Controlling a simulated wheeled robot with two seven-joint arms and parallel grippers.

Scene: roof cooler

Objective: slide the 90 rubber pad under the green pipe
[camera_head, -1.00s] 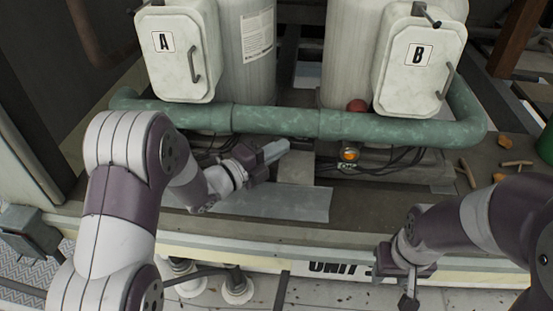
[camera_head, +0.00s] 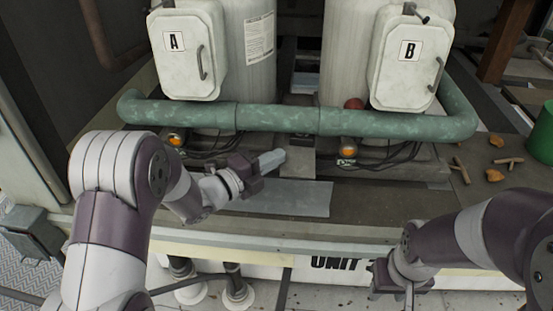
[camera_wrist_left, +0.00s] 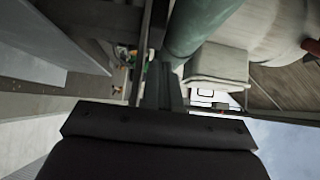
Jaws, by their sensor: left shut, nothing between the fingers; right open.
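The green pipe (camera_head: 280,120) runs across in front of the two tanks and bends back at both ends. It also shows in the left wrist view (camera_wrist_left: 195,25). My left gripper (camera_head: 277,159) is shut and empty, just in front of and below the pipe's middle; its fingers (camera_wrist_left: 165,88) show together in the left wrist view. A small grey-brown block (camera_head: 298,166) lies beside its fingertips. A flat grey sheet (camera_head: 295,198) lies on the ledge below it. No number 90 is legible, so I cannot tell which piece is the pad. My right gripper (camera_head: 405,290) is open, low at the front right.
White boxes A (camera_head: 188,50) and B (camera_head: 408,55) stand above the pipe. Amber lamps (camera_head: 175,139) (camera_head: 347,143) and dark cables (camera_head: 395,154) sit beneath it. Loose orange lumps and sticks (camera_head: 500,165) lie right, near a green bucket (camera_head: 543,130). The ledge right of the sheet is mostly clear.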

